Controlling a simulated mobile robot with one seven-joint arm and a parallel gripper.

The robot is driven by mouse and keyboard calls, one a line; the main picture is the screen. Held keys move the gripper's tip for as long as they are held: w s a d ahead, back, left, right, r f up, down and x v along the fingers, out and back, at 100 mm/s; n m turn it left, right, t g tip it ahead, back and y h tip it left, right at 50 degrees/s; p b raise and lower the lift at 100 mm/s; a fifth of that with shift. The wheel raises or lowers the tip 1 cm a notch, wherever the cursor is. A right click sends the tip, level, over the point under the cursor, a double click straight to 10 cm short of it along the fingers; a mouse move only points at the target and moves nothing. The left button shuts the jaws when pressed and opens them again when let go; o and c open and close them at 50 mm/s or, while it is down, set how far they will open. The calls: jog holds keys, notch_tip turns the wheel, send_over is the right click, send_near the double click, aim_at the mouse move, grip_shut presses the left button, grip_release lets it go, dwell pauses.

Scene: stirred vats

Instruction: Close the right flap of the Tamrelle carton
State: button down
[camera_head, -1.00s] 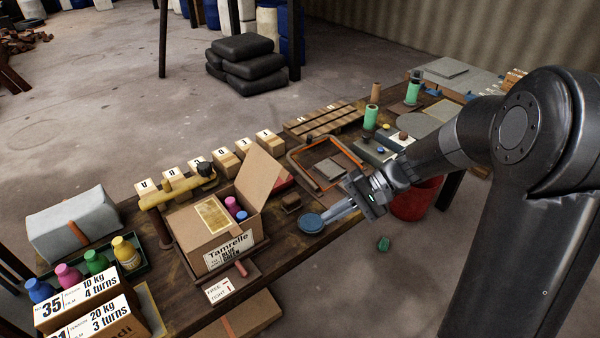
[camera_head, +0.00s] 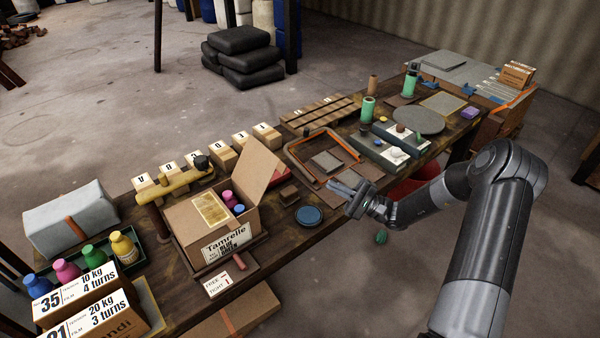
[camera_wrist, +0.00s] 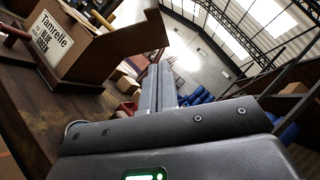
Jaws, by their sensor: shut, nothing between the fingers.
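The Tamrelle carton (camera_head: 228,243) stands on the table left of centre, its label facing the front. Its right flap (camera_head: 257,171) stands up, tilted outward to the right. The left side of its top is covered by a flap with a tan patch (camera_head: 209,209). Pink and blue-capped bottles (camera_head: 232,202) show in the open right part. My gripper (camera_head: 335,188) is shut and empty, right of the carton and apart from it, above the table's front side. In the wrist view the carton (camera_wrist: 75,45) is at upper left, beyond my shut fingers (camera_wrist: 160,88).
A round blue lid (camera_head: 309,215) lies between carton and gripper. A small brown block (camera_head: 289,195) sits right of the flap. An orange-edged tray (camera_head: 322,157) lies behind my gripper. A yellow-brown bar (camera_head: 176,187) stands behind the carton's left side.

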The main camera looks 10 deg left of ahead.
send_near(282, 164)
jog(key=w+a, duration=0.4)
jog(key=shift+s+a+r, duration=0.45)
jog(key=shift+s, duration=0.25)
jog(key=shift+s+a+r, duration=0.4)
jog(key=shift+s, duration=0.25)
